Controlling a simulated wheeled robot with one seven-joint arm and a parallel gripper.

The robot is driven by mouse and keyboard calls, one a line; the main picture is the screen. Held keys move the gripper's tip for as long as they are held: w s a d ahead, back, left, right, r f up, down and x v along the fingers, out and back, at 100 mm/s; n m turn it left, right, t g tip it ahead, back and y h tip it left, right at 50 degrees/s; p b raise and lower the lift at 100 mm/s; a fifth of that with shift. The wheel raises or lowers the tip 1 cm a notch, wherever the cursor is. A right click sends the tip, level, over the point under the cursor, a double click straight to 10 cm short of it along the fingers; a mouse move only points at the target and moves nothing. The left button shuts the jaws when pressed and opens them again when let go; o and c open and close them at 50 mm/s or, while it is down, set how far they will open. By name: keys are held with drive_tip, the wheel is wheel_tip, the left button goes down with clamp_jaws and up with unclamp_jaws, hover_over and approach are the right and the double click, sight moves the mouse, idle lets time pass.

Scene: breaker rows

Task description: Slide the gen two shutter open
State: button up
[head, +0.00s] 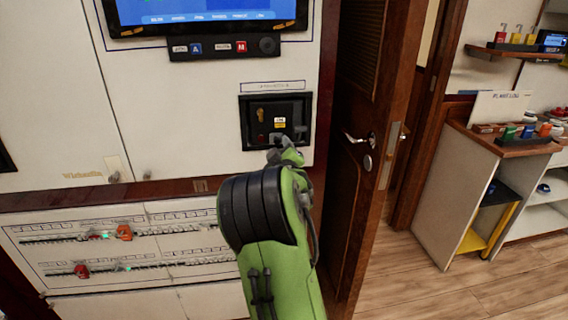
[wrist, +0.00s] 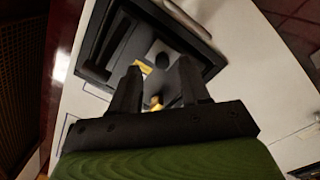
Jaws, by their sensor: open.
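A black recessed panel (head: 262,108) is set in the white cabinet front, below a small blank-looking label strip. Inside it are a brass-coloured part and a small white and yellow tag (head: 280,122). I cannot tell for sure which part is the shutter. My gripper (head: 287,143) is at the lower edge of this panel, and my green arm hides what lies below. In the wrist view the black panel (wrist: 197,40) fills the upper middle, tilted. My gripper (wrist: 158,88) is open there, its two dark fingers apart in front of the recess. A yellow bit shows between them, and no object is clearly held.
A brown door (head: 370,110) with a lever handle stands close on the right of the panel. Breaker rows (head: 120,236) with red and orange pieces run along the lower left. A screen (head: 205,12) is above. Open wooden floor lies at the right.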

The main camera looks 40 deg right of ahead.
drive_tip(key=v, duration=1.2)
drive_tip(key=shift+s, duration=0.15)
drive_tip(key=shift+a, duration=0.1)
